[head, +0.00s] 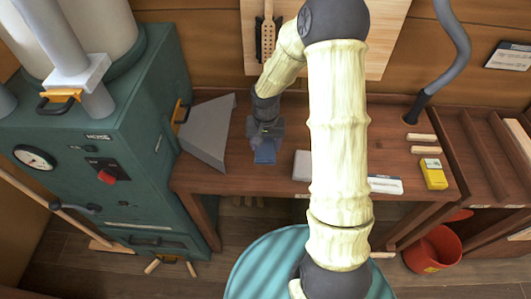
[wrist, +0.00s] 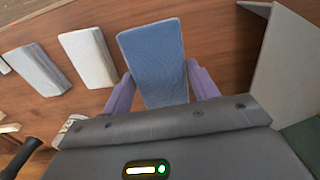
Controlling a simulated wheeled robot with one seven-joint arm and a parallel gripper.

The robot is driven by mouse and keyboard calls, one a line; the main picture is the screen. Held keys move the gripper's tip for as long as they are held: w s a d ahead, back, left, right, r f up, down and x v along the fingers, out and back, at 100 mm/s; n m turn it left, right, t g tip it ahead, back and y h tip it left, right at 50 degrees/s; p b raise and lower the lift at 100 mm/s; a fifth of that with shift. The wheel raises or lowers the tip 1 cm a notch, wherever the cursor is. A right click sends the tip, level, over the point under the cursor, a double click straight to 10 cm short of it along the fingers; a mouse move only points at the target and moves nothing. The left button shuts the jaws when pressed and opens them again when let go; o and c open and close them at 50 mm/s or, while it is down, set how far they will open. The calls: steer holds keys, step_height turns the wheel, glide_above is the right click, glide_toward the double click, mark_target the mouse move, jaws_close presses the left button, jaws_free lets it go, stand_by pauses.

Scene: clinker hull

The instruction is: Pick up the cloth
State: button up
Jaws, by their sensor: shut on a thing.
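The cloth (wrist: 152,60) is a blue, folded oblong with a woven look. In the wrist view it lies between the two purple fingers of my gripper (wrist: 160,84), one finger along each side. My gripper is shut on it. In the head view my gripper (head: 265,136) points down over the left part of the wooden bench, with the blue cloth (head: 265,152) just below it. I cannot tell whether the cloth touches the bench top or is slightly above it.
A white block (wrist: 88,57) and a grey block (wrist: 35,68) lie left of the cloth in the wrist view. A grey angled hood (head: 208,133) stands close by on the left, beside the green machine (head: 100,150). A yellow box (head: 434,174) sits at the bench's right.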

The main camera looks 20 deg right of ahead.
steer(key=shift+r, duration=1.15)
steer(key=o, duration=0.4)
steer(key=shift+c, duration=1.1)
